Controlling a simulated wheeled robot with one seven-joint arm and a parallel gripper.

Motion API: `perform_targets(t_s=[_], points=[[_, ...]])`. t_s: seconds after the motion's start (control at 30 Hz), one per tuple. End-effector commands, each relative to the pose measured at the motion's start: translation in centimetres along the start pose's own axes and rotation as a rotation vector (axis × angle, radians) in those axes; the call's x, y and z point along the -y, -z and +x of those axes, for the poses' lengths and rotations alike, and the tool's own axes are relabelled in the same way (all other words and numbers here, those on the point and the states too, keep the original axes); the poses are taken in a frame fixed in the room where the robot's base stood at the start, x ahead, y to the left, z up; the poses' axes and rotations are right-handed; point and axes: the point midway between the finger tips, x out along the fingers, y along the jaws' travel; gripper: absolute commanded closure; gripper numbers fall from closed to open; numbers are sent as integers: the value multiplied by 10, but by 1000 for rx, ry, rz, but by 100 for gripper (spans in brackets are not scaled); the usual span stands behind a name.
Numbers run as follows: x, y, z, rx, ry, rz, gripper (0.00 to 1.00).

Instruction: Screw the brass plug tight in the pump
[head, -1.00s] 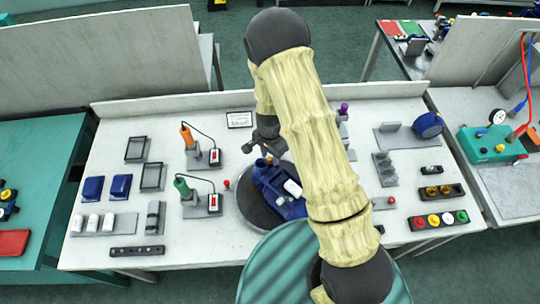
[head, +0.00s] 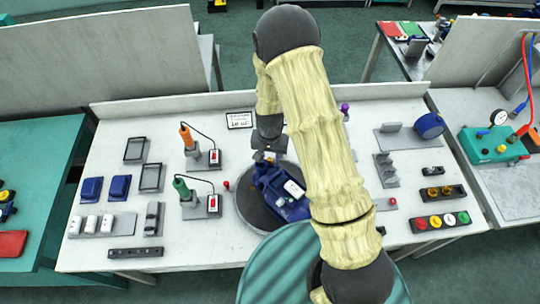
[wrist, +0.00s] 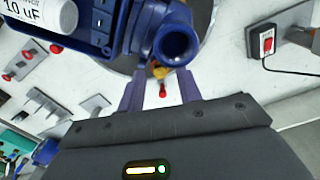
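The blue pump (head: 272,182) lies on a dark round turntable (head: 250,208) in the middle of the bench, partly hidden by my arm. In the wrist view its round blue port (wrist: 176,45) is just beyond my fingertips. My gripper (wrist: 161,72) is at the pump's far end, with its two fingers apart. A small brass-coloured piece, seemingly the brass plug (wrist: 158,71), shows between the fingertips, just below the port. Gaps seem to show on both sides of it. I cannot tell whether it sits in the pump.
A dark tray (head: 458,190) with brass pieces stands at the right. Two corded tools, orange (head: 187,136) and green (head: 181,186), stand left of the turntable. A small red knob (head: 226,185) is beside it.

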Motion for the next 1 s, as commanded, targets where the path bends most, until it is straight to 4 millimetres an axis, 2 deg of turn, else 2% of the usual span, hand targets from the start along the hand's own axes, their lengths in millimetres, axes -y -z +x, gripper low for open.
perform_targets(t_s=[0.1,0.67,0.7,0.87,1.0], points=[[0,0,0,0,1,-88,65],[1,-2,0,1,0,-87,65],[1,-2,0,1,0,-86,69],[0,-2,0,1,-1,-86,100],[0,-2,0,2,-1,-85,100]])
